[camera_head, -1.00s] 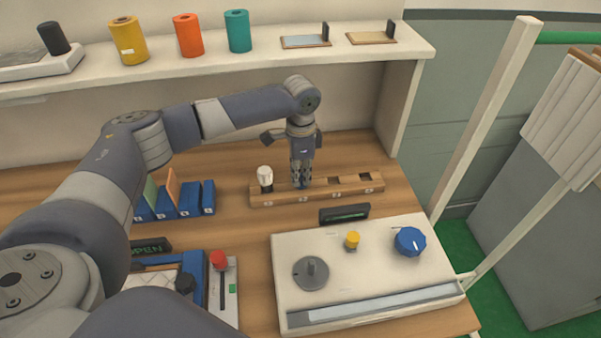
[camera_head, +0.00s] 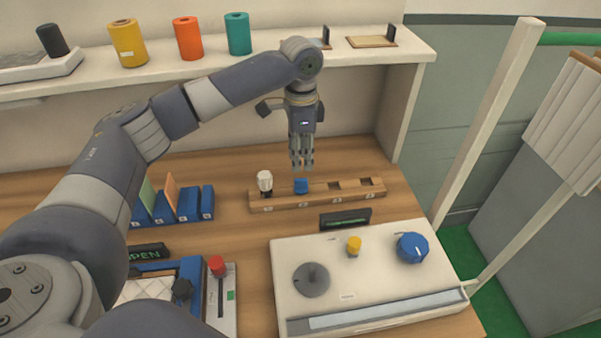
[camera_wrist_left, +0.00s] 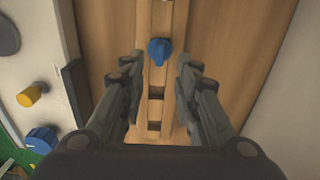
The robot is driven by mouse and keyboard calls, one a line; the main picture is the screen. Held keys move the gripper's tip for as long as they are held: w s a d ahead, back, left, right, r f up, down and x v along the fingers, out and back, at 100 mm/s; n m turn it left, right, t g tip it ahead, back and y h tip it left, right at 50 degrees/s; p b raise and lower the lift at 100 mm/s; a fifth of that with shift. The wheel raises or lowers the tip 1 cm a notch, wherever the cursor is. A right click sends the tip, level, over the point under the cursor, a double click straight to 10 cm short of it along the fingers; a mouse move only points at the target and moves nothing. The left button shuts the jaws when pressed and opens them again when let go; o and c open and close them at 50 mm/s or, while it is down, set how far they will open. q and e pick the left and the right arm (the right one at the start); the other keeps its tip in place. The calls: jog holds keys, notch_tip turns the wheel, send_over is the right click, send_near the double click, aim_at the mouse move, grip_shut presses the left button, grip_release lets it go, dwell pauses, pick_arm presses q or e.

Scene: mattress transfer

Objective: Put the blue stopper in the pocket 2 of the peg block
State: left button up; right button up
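The wooden peg block (camera_head: 345,193) lies on the table, with numbered pockets along it. The blue stopper (camera_head: 300,186) sits in the second pocket from the left; it also shows in the left wrist view (camera_wrist_left: 159,50). A white-topped stopper (camera_head: 265,181) stands in the leftmost pocket. The two pockets to the right are empty. My left gripper (camera_head: 302,166) is above the blue stopper, pointing down and clear of it. In the left wrist view its fingers (camera_wrist_left: 157,75) are apart with nothing between them. My right gripper is not in view.
A white panel (camera_head: 375,285) with a blue knob (camera_head: 412,248) and a yellow button (camera_head: 354,245) lies in front of the block. A dark display (camera_head: 345,219) stands between them. Blue holders (camera_head: 172,207) stand at left. A shelf (camera_head: 270,65) with coloured rolls runs behind.

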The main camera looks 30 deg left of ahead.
pick_arm(q)
notch_tip(320, 180, up, 4)
jog(key=shift+f, duration=0.15)
dwell(0.6)
